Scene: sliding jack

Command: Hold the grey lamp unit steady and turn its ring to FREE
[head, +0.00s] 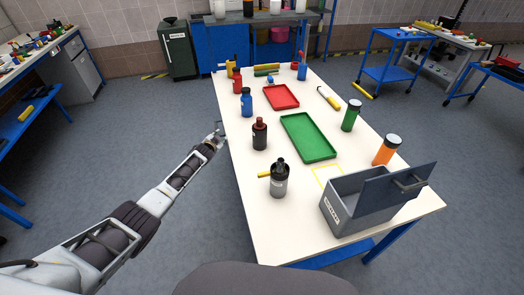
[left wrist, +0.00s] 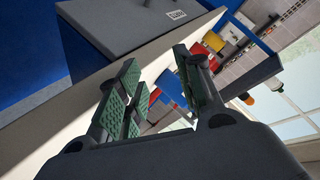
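The grey lamp unit (head: 279,182) stands upright near the front of the white table, with a dark top and a yellow bar jutting from its left side. The ring's setting is too small to read. My left gripper (head: 216,136) is beside the table's left edge, up and left of the grey unit and apart from it. In the left wrist view, the green-padded fingers of my left gripper (left wrist: 160,90) are spread with nothing between them. I cannot make out the grey unit in that view. My right gripper is not in view.
A grey bin with a raised lid (head: 345,213) stands at the front right. A dark bottle with a red top (head: 260,135) stands behind the unit. A green tray (head: 308,138), a green cylinder (head: 350,116) and an orange cylinder (head: 385,153) are farther right.

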